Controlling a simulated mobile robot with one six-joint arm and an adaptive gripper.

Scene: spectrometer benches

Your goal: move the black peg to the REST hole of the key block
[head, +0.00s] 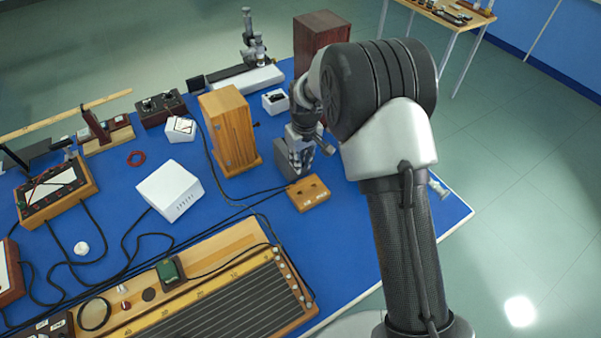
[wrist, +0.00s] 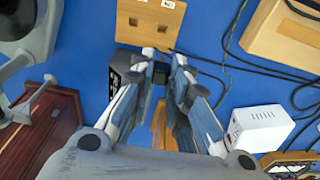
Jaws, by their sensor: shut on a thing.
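The key block (head: 307,201) is a small light wooden block on the blue bench, just in front of my gripper in the head view. In the wrist view the key block (wrist: 150,38) lies at the top, beyond the fingertips, with two dark marks like holes and two pale labels too small to read. My gripper (wrist: 163,54) is shut on a small dark thing between its fingers, the black peg (wrist: 160,72), mostly hidden by them. In the head view my gripper (head: 300,160) is low beside the block. Whether the peg touches anything cannot be told.
A wooden cabinet (head: 231,138) stands left of my gripper, with a white box (head: 170,190) further left. A dark box-like thing (wrist: 124,64) is close beside one finger. Cables cross the bench left of the block. A long wire board (head: 215,300) lies in front.

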